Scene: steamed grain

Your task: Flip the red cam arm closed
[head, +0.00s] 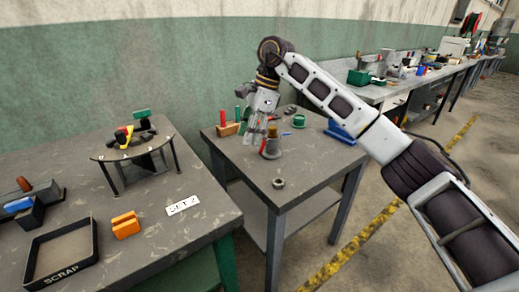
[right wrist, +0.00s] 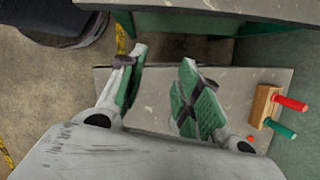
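A small upright red piece (head: 263,146) shows beside a grey post with an orange-brown base (head: 272,148) on the middle table, just below my right gripper (head: 256,133). It may be the red cam arm, but its shape and pose are too small to tell. A yellow and red part (head: 124,136) also sits on the curved stand at left. In the right wrist view my right gripper (right wrist: 155,95) has its green-padded fingers spread with nothing between them, above the grey tabletop (right wrist: 155,120). My left gripper is out of view.
A wooden block (head: 228,129) with red and green handles stands left of my right gripper, also in the wrist view (right wrist: 263,105). A green ring (head: 299,121), blue part (head: 340,132) and metal ring (head: 278,183) share the table. The front of that table is mostly clear.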

